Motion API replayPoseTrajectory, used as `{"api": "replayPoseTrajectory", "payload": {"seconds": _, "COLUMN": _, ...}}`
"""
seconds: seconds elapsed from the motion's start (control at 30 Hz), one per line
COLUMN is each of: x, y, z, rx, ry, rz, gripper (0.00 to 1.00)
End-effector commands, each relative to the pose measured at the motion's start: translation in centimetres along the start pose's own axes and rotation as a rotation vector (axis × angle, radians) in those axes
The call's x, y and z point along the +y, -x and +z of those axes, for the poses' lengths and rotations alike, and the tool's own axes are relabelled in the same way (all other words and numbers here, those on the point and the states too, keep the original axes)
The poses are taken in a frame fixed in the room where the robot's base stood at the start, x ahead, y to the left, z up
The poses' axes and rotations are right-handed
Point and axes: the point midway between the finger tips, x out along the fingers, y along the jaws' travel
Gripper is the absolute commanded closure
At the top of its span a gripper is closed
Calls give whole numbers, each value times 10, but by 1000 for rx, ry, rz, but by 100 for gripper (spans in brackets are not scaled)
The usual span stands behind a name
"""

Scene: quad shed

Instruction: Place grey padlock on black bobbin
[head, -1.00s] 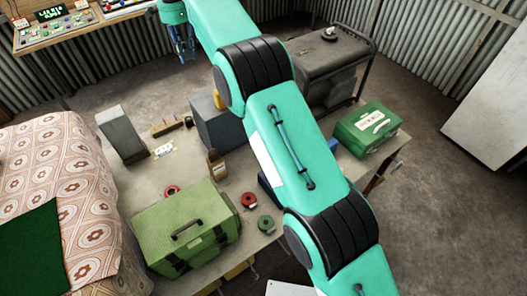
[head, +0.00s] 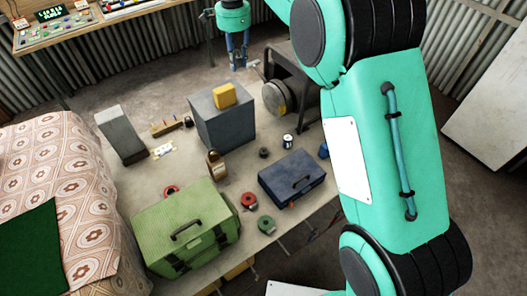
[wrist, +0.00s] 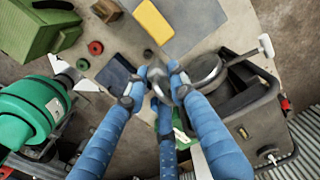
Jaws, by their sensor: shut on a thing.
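My gripper (head: 238,62) hangs above and behind the table's far side in the head view. In the wrist view its blue fingers (wrist: 160,80) are closed together on a small grey thing, which I take to be the grey padlock (wrist: 159,85). The fingers hide much of it, and it is too small to make out in the head view. A small dark round thing, which looks like the black bobbin (head: 263,152), stands on the table left of a small can. It also shows just beyond the fingertips in the wrist view (wrist: 148,53), apart from the gripper.
A dark blue case (head: 292,178), a can (head: 288,141), a red reel (head: 249,201) and a green reel (head: 266,224) surround the bobbin. A tall grey box (head: 222,122) bears a yellow block (head: 224,95). A green toolbox (head: 184,236) stands in front.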

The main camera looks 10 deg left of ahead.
Motion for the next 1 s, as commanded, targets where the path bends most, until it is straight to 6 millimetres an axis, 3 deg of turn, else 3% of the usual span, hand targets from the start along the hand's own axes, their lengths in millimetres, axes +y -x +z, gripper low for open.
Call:
{"api": "replayPoseTrajectory", "payload": {"seconds": 0.3, "x": 64, "y": -9, "z": -23, "rx": 0, "ry": -10, "rz": 0, "gripper": 100}}
{"api": "replayPoseTrajectory", "payload": {"seconds": 0.67, "x": 110, "y": -20, "z": -34, "rx": 0, "ry": -17, "rz": -1, "gripper": 100}}
{"api": "replayPoseTrajectory", "payload": {"seconds": 1.0, "x": 112, "y": -98, "z": -34, "rx": -1, "ry": -16, "rz": 4, "gripper": 100}}
